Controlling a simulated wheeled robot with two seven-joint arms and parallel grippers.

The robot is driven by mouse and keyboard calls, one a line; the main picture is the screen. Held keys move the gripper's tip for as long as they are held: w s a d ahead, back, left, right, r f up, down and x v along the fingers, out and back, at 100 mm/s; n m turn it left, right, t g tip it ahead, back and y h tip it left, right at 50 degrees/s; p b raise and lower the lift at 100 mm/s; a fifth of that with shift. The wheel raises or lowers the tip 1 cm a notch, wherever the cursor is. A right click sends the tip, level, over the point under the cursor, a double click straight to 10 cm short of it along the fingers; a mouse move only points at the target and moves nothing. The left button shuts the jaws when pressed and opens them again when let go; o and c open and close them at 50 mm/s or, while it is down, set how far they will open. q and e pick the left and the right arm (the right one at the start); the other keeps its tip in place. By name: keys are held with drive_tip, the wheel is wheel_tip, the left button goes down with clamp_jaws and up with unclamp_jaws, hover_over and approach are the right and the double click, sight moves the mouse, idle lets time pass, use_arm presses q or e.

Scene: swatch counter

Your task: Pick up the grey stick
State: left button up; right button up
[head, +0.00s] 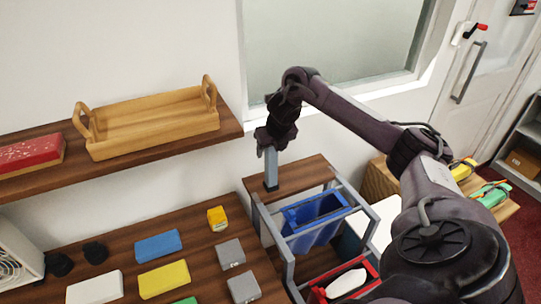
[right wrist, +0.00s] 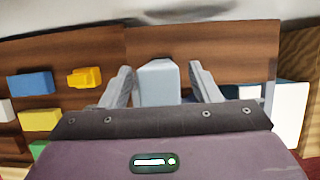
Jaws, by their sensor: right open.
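The grey stick (head: 271,168) stands upright on a small wooden top at the counter's right end. In the right wrist view the grey stick (right wrist: 158,82) shows between the two fingers, with a gap on each side. My right gripper (head: 268,145) is open and comes from above, its fingers around the upper part of the stick. It also shows in the right wrist view (right wrist: 160,85). The stick's top is partly hidden by the gripper in the head view. My left gripper is in neither view.
Blue (head: 158,245), yellow (head: 164,279), white and grey blocks lie on the counter to the left, with a small yellow item (head: 217,218). A wooden tray (head: 150,125) sits on the wall shelf. A blue bin (head: 315,222) hangs in a grey frame right of the stick.

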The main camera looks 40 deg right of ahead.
drive_tip(key=shift+x, duration=0.85)
drive_tip(key=shift+w, duration=0.1)
drive_tip(key=shift+c, duration=0.3)
drive_tip(key=c, duration=0.5)
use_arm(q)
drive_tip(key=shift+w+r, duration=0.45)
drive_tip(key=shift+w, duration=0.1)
use_arm(e)
drive_tip(key=shift+r, duration=0.1)
clamp_jaws()
